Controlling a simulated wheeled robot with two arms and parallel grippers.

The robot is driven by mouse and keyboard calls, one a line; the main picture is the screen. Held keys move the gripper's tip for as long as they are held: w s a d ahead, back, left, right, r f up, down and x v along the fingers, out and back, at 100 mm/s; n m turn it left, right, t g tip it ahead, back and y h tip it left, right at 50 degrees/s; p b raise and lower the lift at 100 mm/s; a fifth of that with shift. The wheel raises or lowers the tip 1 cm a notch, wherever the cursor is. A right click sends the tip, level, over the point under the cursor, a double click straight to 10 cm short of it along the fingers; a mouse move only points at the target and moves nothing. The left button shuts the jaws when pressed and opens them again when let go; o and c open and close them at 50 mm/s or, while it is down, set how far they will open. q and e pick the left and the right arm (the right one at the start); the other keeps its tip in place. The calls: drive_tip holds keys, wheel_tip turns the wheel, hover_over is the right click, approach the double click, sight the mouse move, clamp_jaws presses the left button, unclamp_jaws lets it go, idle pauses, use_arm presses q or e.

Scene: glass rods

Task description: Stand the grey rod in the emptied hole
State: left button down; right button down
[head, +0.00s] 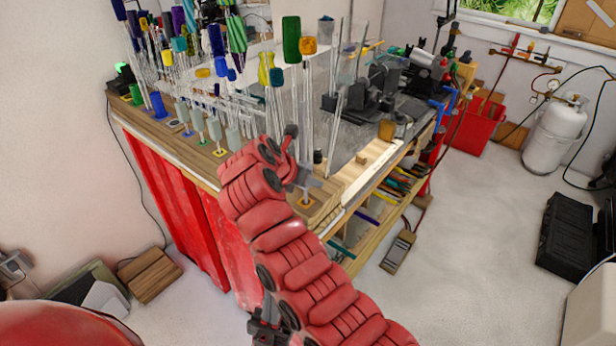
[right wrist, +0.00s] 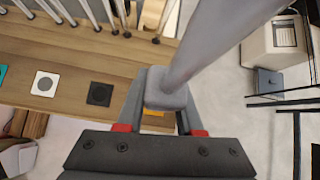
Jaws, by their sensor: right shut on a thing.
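The grey rod (right wrist: 215,40) slants up through the right wrist view from a grey block (right wrist: 165,90) at its lower part. My right gripper (right wrist: 158,112) is shut on that block. In the head view my right gripper (head: 306,180) is over the near corner of the bench. An orange square (right wrist: 153,113) on the wooden strip shows partly below the block; the head view shows an orange square (head: 305,203) just under the gripper. The rod's bottom end is hidden, and I cannot tell whether it is in a hole. My left gripper is not identifiable in view.
The wooden strip (right wrist: 70,65) also carries a black square (right wrist: 100,94), a white square (right wrist: 45,84) and a teal square. Several tall coloured rods crowd the bench behind the gripper. The floor right of the bench (head: 465,250) is largely clear.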

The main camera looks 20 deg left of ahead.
drive_tip(key=shift+d+f, duration=0.15)
drive_tip(key=shift+d, duration=0.05)
idle(0.3)
drive_tip(key=shift+c, duration=2.4)
unclamp_jaws()
drive_tip(key=shift+d, duration=0.15)
drive_tip(key=shift+a, duration=0.2)
